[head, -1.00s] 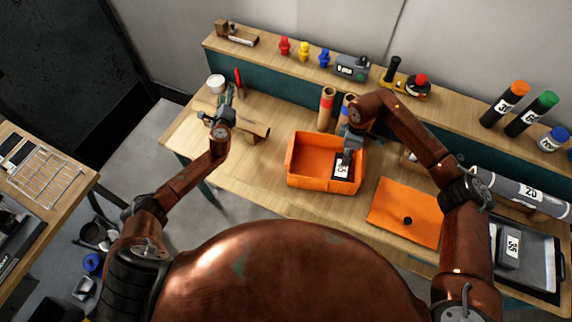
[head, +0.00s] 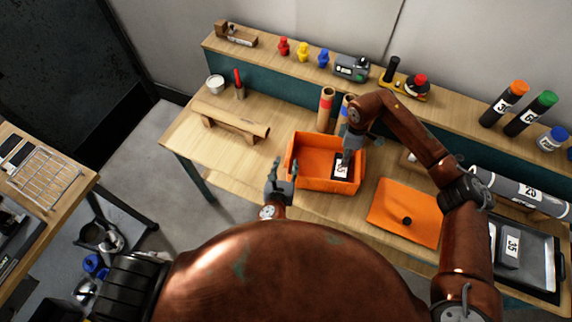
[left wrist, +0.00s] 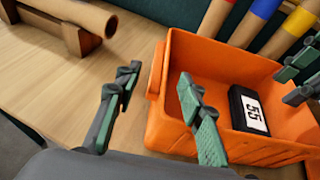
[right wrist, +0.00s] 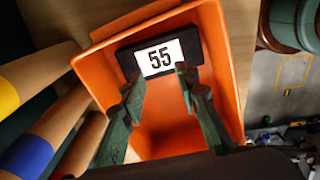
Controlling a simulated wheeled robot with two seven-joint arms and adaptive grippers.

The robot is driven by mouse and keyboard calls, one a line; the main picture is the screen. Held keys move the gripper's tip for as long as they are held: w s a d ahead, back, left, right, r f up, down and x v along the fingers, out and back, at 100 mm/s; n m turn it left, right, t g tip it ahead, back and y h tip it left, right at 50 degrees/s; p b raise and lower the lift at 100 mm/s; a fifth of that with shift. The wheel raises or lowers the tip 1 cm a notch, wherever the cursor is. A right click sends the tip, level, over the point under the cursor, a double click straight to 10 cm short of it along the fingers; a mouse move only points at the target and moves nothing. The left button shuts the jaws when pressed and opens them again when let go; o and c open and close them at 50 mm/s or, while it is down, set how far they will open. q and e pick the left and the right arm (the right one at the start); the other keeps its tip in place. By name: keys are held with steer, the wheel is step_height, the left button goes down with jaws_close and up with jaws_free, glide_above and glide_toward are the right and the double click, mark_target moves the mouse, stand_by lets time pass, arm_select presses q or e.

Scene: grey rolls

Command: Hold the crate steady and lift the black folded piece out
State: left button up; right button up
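The orange crate (head: 305,183) stands on the workbench; it also shows in the left wrist view (left wrist: 175,125) and the right wrist view (right wrist: 233,85). The black folded piece (head: 342,167) with a white "55" label lies inside it, at the right side in the head view. My left gripper (head: 281,170) is open and empty beside the crate's left wall; in the left wrist view that wall shows between its fingers (left wrist: 157,85), contact unclear. My right gripper (head: 347,158) is over the crate; its open fingers (right wrist: 161,85) point at the black piece's near edge, apart from each other.
Cardboard tubes with coloured bands (head: 326,108) stand just behind the crate. A tan roll on supports (head: 232,120) lies to its left. An orange flat panel with a black knob (head: 404,212) lies to its right. Bare bench (head: 240,165) shows left of the crate.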

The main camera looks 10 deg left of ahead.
mark_target(288, 155)
arm_select(q)
steer(key=shift+x, duration=3.75)
steer(key=shift+f, duration=0.1)
steer(key=shift+c, duration=0.4)
jaws_close()
